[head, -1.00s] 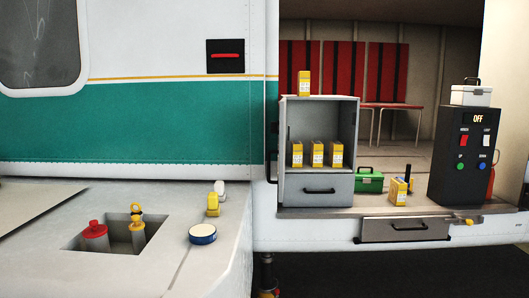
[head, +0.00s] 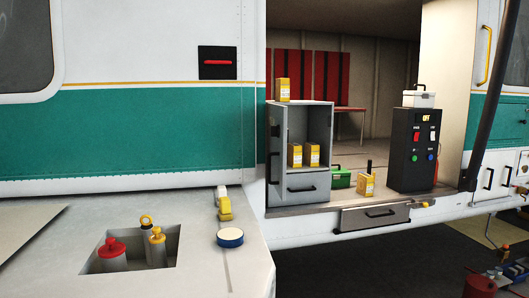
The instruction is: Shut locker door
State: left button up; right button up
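The grey locker (head: 309,104) stands on the ledge of the vehicle's open side bay, right of centre. Its upper compartment is open at the front, and yellow boxes (head: 311,156) stand on its floor. Below is a closed drawer front with a black handle (head: 303,188). A narrow grey panel (head: 279,150) with dark fittings runs along the locker's left side. It looks like the door swung open, but I cannot clearly tell it from the side wall. Neither of my grippers is in view.
A yellow box (head: 282,89) stands on the locker. Right of it are a green case (head: 341,178), a yellow box (head: 366,186) and a black switch panel (head: 414,149). A drawer (head: 375,215) juts below the ledge. A white surface with a recess (head: 166,258) fills the left foreground.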

aim_at(277, 114)
jog(key=i+l, duration=0.2)
jog(key=l, duration=0.15)
jog(key=i+l, duration=0.2)
jog(key=l, duration=0.2)
jog(key=i+l, duration=0.2)
jog(key=l, duration=0.15)
jog(key=i+l, duration=0.2)
jog(key=l, duration=0.2)
jog(key=i+l, duration=0.2)
jog(key=l, duration=0.15)
jog(key=i+l, duration=0.2)
jog(key=l, duration=0.15)
jog(key=i+l, duration=0.2)
jog(key=l, duration=0.2)
jog(key=i+l, duration=0.2)
jog(key=l, duration=0.15)
